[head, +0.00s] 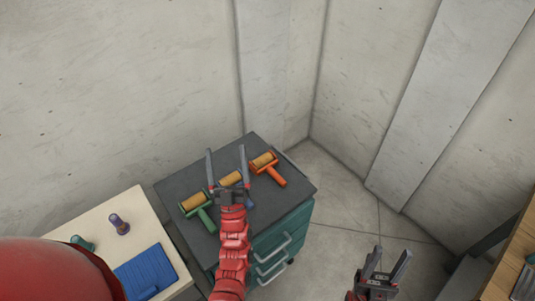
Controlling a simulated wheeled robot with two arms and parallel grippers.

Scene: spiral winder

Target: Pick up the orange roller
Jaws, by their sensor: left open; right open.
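The orange roller (265,165) lies on the dark top of a teal drawer cabinet (296,187), to the right of the other rollers. It has an orange frame and handle and a yellow-orange drum. My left gripper (226,156) is open over the cabinet top, with its two fingers spread above the blue roller (231,179). The orange roller is just right of its right finger, and I see nothing held. My arm partly hides the blue roller. My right gripper (386,256) is open and empty at the lower right, above the floor, away from the cabinet.
A green roller (195,203) lies left of my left gripper. A pale table (103,217) at the left holds a blue tray-like item (146,272) and small spools. Concrete walls stand behind the cabinet. A wooden surface (515,255) is at the right edge. Floor is clear right of the cabinet.

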